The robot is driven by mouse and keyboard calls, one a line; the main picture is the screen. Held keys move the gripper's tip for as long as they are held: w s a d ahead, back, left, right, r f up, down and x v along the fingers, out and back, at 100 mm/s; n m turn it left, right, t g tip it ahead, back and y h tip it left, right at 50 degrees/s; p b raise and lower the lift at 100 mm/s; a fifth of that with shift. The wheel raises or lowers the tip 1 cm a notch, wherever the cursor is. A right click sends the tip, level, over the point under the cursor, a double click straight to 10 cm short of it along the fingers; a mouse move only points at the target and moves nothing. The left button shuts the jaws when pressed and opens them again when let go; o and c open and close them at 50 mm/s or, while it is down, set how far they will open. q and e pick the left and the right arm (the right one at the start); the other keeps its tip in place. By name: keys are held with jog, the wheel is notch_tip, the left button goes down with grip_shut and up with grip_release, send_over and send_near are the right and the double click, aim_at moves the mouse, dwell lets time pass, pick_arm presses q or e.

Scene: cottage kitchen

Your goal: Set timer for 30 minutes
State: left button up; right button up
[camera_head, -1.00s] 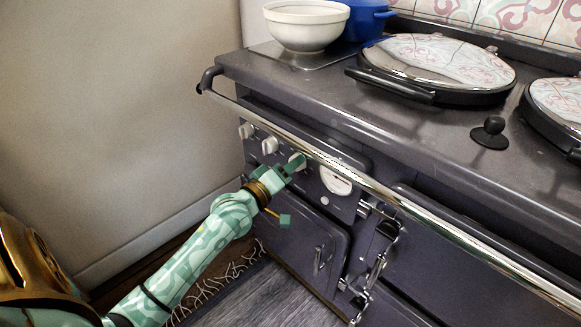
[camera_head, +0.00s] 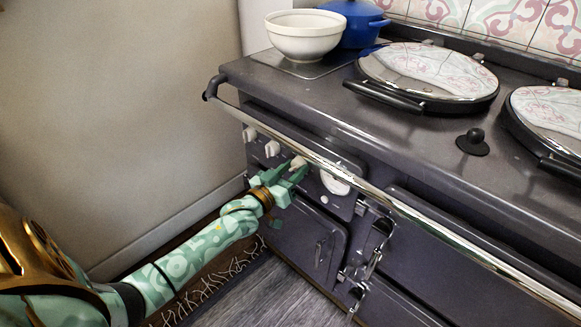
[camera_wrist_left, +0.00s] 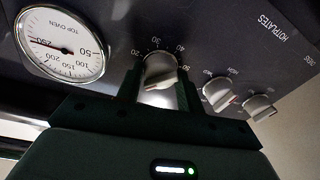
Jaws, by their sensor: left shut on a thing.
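The timer knob (camera_head: 298,162) is the white knob nearest the oven gauge on the stove's dark front panel. In the left wrist view the knob (camera_wrist_left: 160,70) sits inside a printed ring reading 20, 30, 40 and 50. My left gripper (camera_head: 293,171) has one green finger on each side of it and is shut on it. Its dark fingers (camera_wrist_left: 158,84) also flank the knob in the left wrist view. I cannot tell which number the knob points to. My right gripper is not in view.
Two hotplate knobs (camera_wrist_left: 218,93) (camera_wrist_left: 259,107) sit beside the timer knob. The round top oven gauge (camera_wrist_left: 60,44) is on its other side. A chrome rail (camera_head: 330,165) runs above the panel. A white bowl (camera_head: 306,38) and blue pot (camera_head: 357,22) stand on the stove.

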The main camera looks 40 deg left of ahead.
pick_arm(q)
jog(key=m+h+p, duration=0.1)
jog(key=m, duration=1.1)
jog(key=m+h, duration=0.1)
jog(key=m, duration=0.4)
jog(key=shift+a+f+h+p, duration=0.1)
jog(key=shift+f+h+p, duration=0.05)
jog(key=shift+h+p, duration=0.15)
jog(key=m, duration=0.2)
jog(key=shift+m, duration=0.4)
jog(key=shift+m+h, duration=0.3)
jog(key=shift+m, duration=1.1)
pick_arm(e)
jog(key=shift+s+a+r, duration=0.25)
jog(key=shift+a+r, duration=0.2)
pick_arm(q)
jog(key=o, duration=1)
